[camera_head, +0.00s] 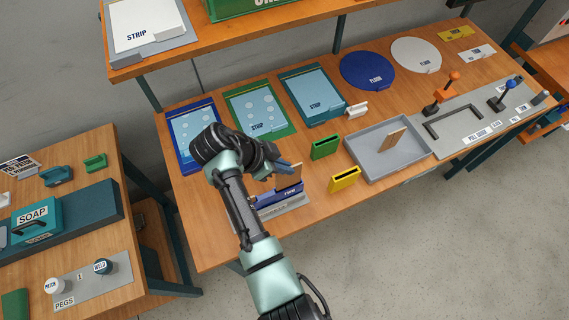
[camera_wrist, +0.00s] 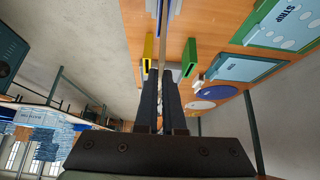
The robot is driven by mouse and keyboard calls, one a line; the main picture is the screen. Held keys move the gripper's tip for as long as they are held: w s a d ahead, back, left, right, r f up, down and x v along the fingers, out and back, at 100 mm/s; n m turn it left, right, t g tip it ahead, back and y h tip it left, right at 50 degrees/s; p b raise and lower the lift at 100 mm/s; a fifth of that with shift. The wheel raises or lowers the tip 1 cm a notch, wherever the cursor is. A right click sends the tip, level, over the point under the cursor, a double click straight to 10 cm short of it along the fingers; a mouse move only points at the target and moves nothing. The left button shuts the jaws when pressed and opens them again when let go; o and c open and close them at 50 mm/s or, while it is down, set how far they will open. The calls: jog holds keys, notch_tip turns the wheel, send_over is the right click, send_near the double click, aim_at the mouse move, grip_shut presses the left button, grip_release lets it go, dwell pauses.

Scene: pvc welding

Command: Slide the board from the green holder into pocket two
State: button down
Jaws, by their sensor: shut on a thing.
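My gripper (camera_head: 284,166) is shut on a thin wooden board (camera_head: 289,179), which stands on edge beneath the fingers. In the wrist view the fingers (camera_wrist: 163,74) close on the thin edge of the board (camera_wrist: 165,47). The board's lower edge meets or overlaps the top of a blue slotted block (camera_head: 280,193) on a grey base; I cannot tell if it is in a slot. The small print on the block is unreadable, so I cannot tell which pocket is two. The green holder (camera_head: 326,147) stands to the right, its slot looking empty.
A yellow holder (camera_head: 344,179) stands right of the blue block. A grey tray (camera_head: 370,164) with another wooden piece (camera_head: 392,140) is further right. Blue, green and teal STRIP panels (camera_head: 311,97) lie behind. A shelf (camera_head: 280,33) overhangs the back.

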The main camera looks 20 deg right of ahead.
aim_at(294, 183)
jog(key=shift+f+b, duration=3.45)
jog(key=shift+f, duration=0.55)
jog(key=c, duration=0.9)
grip_release()
jog(key=shift+c, duration=0.2)
jog(key=v, duration=1.3)
